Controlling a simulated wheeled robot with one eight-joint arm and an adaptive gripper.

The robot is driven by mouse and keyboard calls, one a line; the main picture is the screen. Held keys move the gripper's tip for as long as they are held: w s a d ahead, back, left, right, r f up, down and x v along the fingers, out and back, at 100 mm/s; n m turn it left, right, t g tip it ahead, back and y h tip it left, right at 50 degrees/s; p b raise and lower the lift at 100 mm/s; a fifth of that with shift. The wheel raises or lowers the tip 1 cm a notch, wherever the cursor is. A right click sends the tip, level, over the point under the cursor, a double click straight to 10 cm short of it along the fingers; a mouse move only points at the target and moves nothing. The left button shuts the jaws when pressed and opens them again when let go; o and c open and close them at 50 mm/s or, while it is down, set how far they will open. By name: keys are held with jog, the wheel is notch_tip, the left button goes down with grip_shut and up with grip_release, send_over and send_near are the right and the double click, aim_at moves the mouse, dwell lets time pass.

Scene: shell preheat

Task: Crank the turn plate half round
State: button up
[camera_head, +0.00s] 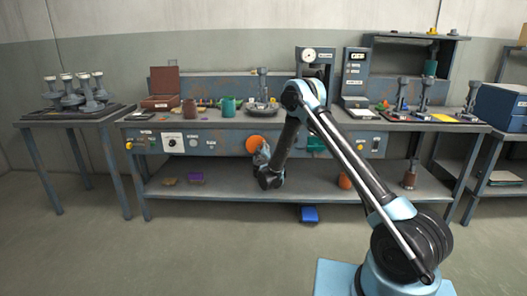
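A round, dark plate (251,109), which looks like the turn plate, sits on the middle of the workbench. A grey upright part (262,88) stands on it. Below it, an orange disc (255,142) shows at the front of the bench; it may belong to the crank, but I cannot tell. My gripper (262,154) is in front of the bench, just below the disc, and overlaps its lower edge in the picture. Whether it touches the disc is unclear. The fingers are too small to tell open from shut. Any crank handle there is hidden or too small to see.
A green mug (228,106), a brown jar (189,109) and a wooden box (162,101) stand left of the plate. A gauge column (309,60) stands to its right. A lower shelf (225,180) runs under the bench.

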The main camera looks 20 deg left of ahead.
jog(key=shift+d, duration=0.15)
jog(key=o, duration=1.1)
jog(key=shift+f, duration=0.1)
jog(key=shift+c, duration=0.2)
jog(key=shift+s, duration=0.2)
jog(key=v, duration=1.1)
jog(key=shift+s, duration=0.2)
jog(key=shift+d, duration=0.1)
